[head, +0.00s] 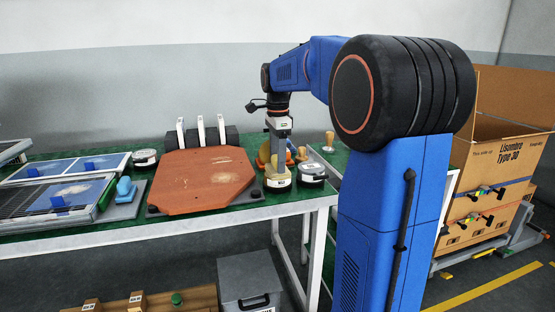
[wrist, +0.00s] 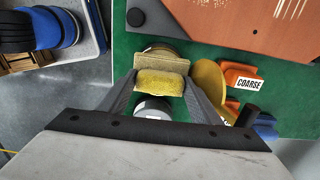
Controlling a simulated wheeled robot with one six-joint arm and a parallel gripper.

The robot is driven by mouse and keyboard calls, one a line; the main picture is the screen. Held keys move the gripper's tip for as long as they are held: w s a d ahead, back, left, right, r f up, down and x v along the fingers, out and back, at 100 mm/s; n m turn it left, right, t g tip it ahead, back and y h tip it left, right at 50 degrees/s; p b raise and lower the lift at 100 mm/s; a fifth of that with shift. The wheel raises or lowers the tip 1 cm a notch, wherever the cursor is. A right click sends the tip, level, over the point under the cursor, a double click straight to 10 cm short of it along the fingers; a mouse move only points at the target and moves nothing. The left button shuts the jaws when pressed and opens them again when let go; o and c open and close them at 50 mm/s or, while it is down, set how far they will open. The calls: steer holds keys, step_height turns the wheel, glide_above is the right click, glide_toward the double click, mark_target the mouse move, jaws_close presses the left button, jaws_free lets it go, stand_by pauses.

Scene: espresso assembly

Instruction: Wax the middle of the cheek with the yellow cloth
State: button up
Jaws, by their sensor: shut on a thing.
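My gripper (head: 279,168) points down beside the right edge of the cheek, over the table. In the wrist view the fingers of my gripper (wrist: 159,78) are closed on the yellow cloth (wrist: 158,84), a fuzzy pad with a beige block along its far side. The cheek (head: 203,182) is a reddish-brown board with pale patches on its face. In the wrist view the cheek (wrist: 240,18) lies at the upper right, apart from the cloth. A round tin (head: 277,183) stands below my gripper. I cannot tell whether the cloth touches it.
An orange block marked COARSE (wrist: 242,77) and a yellow disc (wrist: 207,78) lie right of my fingers in the wrist view. White upright pieces (head: 201,131) stand behind the cheek. Another round tin (head: 313,171) is to the right. Solar panels (head: 70,168) fill the table's left.

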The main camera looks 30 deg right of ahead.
stand_by(0.4)
steer(key=shift+r, duration=3.5)
